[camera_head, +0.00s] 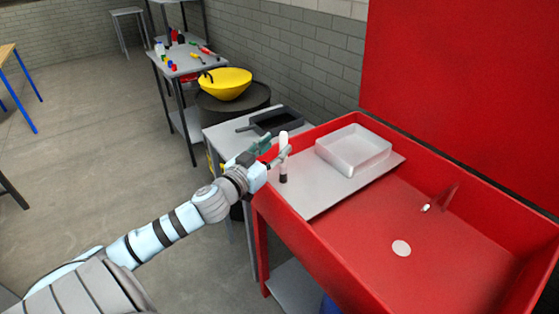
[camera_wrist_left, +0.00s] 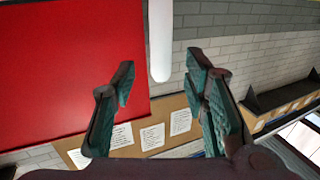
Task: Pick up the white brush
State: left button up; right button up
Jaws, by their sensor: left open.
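The white brush (camera_head: 283,139) stands upright at the left end of the grey shelf in the red sink, with a white upper end and a dark lower end. My left gripper (camera_head: 274,151) is at the brush, and one finger crosses in front of its middle. In the left wrist view, the white rod of the brush (camera_wrist_left: 160,40) comes down from the top edge, between the lines of the two fingers. My left gripper (camera_wrist_left: 160,84) is open there, with clear gaps on both sides of the rod. My right gripper is in neither view.
A white tray (camera_head: 353,149) sits on the grey shelf (camera_head: 318,203) to the right of the brush. The red sink wall (camera_head: 290,215) runs below my gripper. A dark pan (camera_head: 277,121) lies on the side table behind, and a yellow bowl (camera_head: 225,83) stands farther back.

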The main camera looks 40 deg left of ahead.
aim_at(282, 141)
pick_arm(q)
jog(key=shift+w+r, duration=0.3)
jog(key=shift+w, duration=0.3)
jog(key=w, duration=0.4)
jog(key=shift+w+a+f, duration=0.1)
jog(key=shift+a+f, duration=0.1)
jog(key=shift+a, duration=0.05)
jog(key=c, duration=0.3)
grip_shut()
